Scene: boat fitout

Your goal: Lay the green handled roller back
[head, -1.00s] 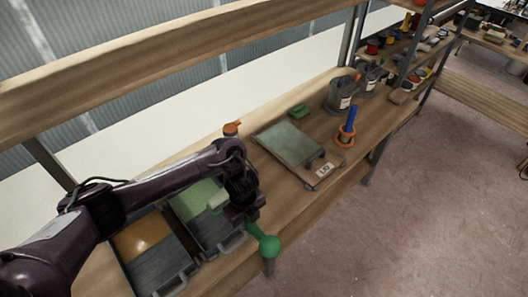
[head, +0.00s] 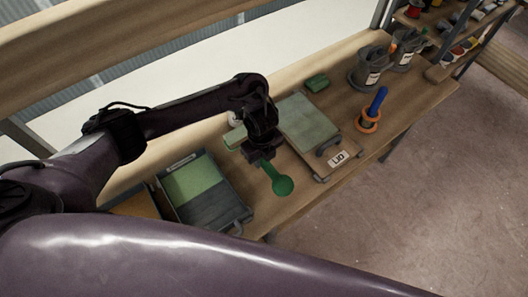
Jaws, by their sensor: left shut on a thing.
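My left gripper (head: 262,158) is shut on the green handled roller (head: 282,186). The round end of its handle points toward the front edge of the bench. A pale green roller head (head: 235,137) shows behind the gripper, partly hidden by it. The roller is between the green paint tray and the lid board; I cannot tell whether it touches the bench. The green paint tray (head: 238,210) holds pale green paint over its upper part and is dark at the near end. My right gripper is not in view.
The lid board (head: 305,122), marked "LID", lies right of the roller. Beyond are a green block (head: 317,83), an orange ring with a blue handle (head: 369,122) and grey cans (head: 367,68). An orange tray (head: 137,206) is partly hidden by my arm at left.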

